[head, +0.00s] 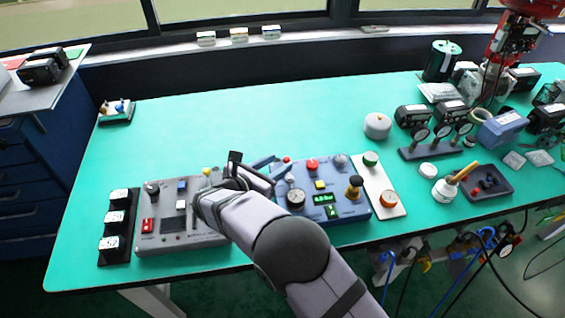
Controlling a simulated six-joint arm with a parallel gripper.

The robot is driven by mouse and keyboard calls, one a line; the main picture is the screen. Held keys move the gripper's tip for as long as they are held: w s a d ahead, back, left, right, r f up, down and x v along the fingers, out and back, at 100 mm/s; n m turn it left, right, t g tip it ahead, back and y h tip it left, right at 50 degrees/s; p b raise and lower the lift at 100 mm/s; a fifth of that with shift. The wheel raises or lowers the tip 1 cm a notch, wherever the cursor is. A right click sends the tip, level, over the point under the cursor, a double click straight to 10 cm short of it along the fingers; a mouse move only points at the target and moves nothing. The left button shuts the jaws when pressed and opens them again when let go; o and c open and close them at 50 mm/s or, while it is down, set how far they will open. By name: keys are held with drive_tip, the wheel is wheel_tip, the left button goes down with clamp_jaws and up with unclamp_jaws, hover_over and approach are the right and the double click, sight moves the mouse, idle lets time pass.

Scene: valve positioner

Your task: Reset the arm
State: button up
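My gripper (256,168) is above the gap between the grey control box and the blue control box, with its fingers toward the back of the table. The two fingers look spread apart, and I see nothing between them. The grey control box (150,240) has a red switch, a dark knob and a small screen, and my arm hides its right part. The blue control box (342,180) has a red button, a dial, a green display and a dark knob. I cannot tell whether my gripper touches either box.
A black strip with several white-topped units (113,228) lies left of the grey box. A white panel (387,203) with green and orange buttons lies right of the blue box. A round grey-white object (377,124) stands behind.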

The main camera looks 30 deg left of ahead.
drive_tip(key=shift+v, duration=0.75)
